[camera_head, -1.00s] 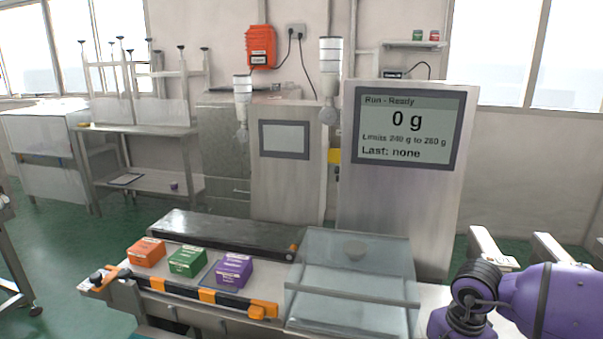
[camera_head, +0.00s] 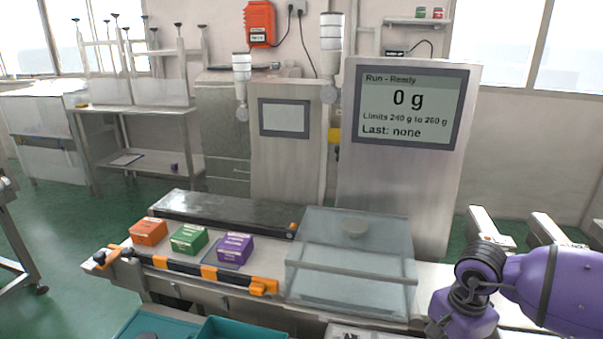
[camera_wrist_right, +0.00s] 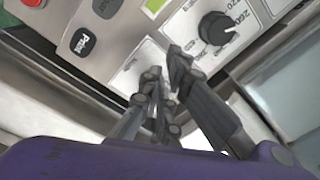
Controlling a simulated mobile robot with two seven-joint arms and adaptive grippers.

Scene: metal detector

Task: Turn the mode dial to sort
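In the right wrist view, my right gripper (camera_wrist_right: 166,72) is over a pale labelled plate (camera_wrist_right: 126,72) on a metal control panel. Its two fingers stand close together with a narrow gap. They cover most of the plate, and no mode dial shows clearly there; whether something is between the fingertips is hidden. A round black dial (camera_wrist_right: 216,28) with numbers around it sits on another plate beside the fingers, apart from them. In the head view, the display (camera_head: 408,105) reads "Run - Ready", 0 g, "Last: none". My left gripper is in neither view.
In the head view, orange (camera_head: 149,232), green (camera_head: 189,239) and purple (camera_head: 235,248) boxes sit on the conveyor, left of a clear cover (camera_head: 350,260). A teal tray (camera_head: 245,328) is at the bottom edge.

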